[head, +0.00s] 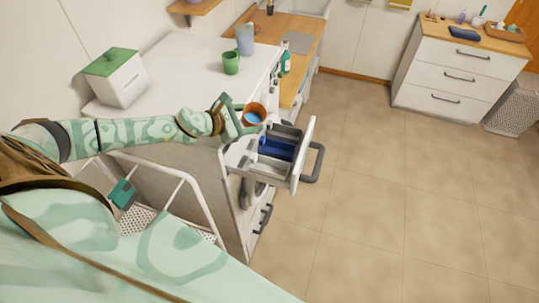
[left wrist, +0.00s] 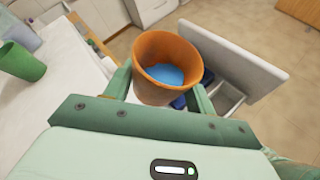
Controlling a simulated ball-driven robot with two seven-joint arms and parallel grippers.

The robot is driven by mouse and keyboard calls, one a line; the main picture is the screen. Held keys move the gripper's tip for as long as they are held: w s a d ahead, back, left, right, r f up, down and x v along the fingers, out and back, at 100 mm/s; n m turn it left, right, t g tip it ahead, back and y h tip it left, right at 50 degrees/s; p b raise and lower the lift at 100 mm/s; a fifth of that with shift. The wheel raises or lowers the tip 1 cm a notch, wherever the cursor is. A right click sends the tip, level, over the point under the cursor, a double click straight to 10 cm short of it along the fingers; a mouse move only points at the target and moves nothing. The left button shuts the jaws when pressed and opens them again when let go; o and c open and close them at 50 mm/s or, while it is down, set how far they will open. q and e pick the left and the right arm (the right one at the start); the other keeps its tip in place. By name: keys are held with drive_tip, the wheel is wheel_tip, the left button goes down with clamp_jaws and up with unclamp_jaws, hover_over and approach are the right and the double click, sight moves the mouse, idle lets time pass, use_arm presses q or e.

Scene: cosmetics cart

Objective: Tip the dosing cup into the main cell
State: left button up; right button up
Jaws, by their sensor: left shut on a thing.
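The dosing cup (head: 255,112) is orange and holds something blue. My left gripper (head: 243,116) is shut on it, with one finger on each side in the left wrist view (left wrist: 162,88). There the cup (left wrist: 150,88) has its open rim facing the camera, and the blue content (left wrist: 165,75) lies inside. The cup is held above the inner end of a pulled-out drawer (head: 303,155). The drawer has grey-walled compartments and a blue part (head: 275,148). I cannot tell which compartment is the main cell. In the left wrist view the cup hides part of the drawer. My right gripper is not in view.
On the white top beside the drawer stand a green cup (head: 231,63), a bluish tumbler (head: 245,40) and a green-lidded white box (head: 117,78). A white rack (head: 155,168) is near my left arm. A white drawer cabinet (head: 455,75) stands across the clear tiled floor.

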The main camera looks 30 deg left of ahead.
use_arm(q)
drive_tip(key=shift+s+d+f+m+y, duration=0.2)
drive_tip(key=shift+d+m, duration=0.1)
drive_tip(key=shift+d, duration=0.05)
drive_tip(key=shift+s+d+f+m+y, duration=0.15)
drive_tip(key=shift+d+m+y, duration=0.05)
drive_tip(key=shift+d+m, duration=0.15)
drive_tip(key=shift+d+f+m+t+y+b, duration=0.2)
drive_tip(key=shift+f+m+t+y+b, duration=0.2)
drive_tip(key=shift+f+m+y, duration=0.15)
drive_tip(key=shift+r+m, duration=0.3)
drive_tip(key=shift+s+r+t, duration=0.1)
drive_tip(key=shift+t, duration=0.2)
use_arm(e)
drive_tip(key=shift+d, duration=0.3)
use_arm(q)
drive_tip(key=shift+m+y, duration=0.25)
drive_tip(key=shift+m, duration=0.05)
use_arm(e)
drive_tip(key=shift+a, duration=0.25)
use_arm(q)
drive_tip(key=shift+d, duration=0.1)
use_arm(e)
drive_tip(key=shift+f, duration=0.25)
